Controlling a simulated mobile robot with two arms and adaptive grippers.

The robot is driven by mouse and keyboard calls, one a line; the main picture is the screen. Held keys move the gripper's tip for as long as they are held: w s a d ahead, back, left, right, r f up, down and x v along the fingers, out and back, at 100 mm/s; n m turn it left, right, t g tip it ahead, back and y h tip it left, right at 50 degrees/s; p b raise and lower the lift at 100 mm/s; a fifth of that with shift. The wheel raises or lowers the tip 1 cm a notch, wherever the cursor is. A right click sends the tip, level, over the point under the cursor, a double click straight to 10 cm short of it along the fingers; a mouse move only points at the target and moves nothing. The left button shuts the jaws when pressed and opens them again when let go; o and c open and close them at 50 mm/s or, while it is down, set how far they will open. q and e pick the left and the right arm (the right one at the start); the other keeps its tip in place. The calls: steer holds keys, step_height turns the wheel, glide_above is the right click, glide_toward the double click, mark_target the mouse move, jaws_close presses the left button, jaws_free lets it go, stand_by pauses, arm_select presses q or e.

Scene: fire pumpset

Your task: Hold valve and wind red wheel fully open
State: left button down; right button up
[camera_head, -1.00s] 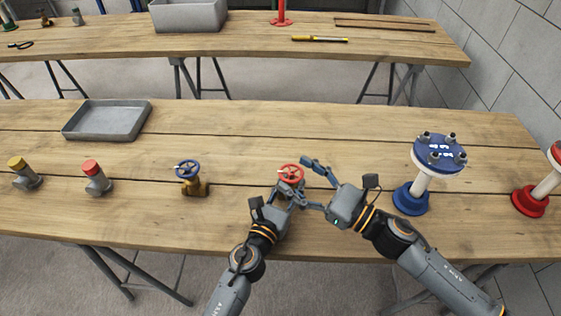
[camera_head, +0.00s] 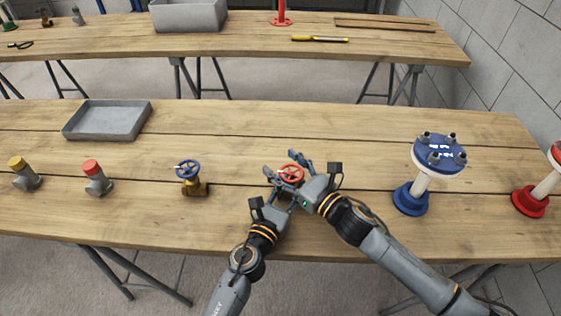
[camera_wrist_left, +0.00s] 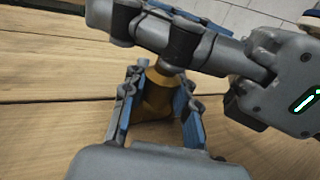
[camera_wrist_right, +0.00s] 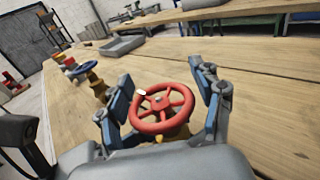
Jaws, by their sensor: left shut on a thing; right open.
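The valve with the red wheel (camera_head: 291,174) stands on the near workbench. Its red wheel shows clearly in the right wrist view (camera_wrist_right: 161,108), and its brass body (camera_wrist_left: 157,92) shows in the left wrist view. My left gripper (camera_head: 282,192) is low in front of the valve, shut on the brass body. My right gripper (camera_head: 282,163) is open, with one blue-padded finger on each side of the red wheel (camera_wrist_right: 162,100). I cannot tell whether the pads touch the rim. In the left wrist view, my right gripper crosses above the body and hides the wheel.
A blue-wheeled valve (camera_head: 189,178) stands to the left. Further left are a red-capped fitting (camera_head: 96,178) and a yellow-capped fitting (camera_head: 25,174). A grey tray (camera_head: 107,120) lies behind them. A blue flanged stand (camera_head: 411,199) is to the right. The bench behind the valve is clear.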

steer(key=shift+w+a, duration=0.4)
steer(key=c, duration=1.1)
steer(key=shift+c, duration=0.4)
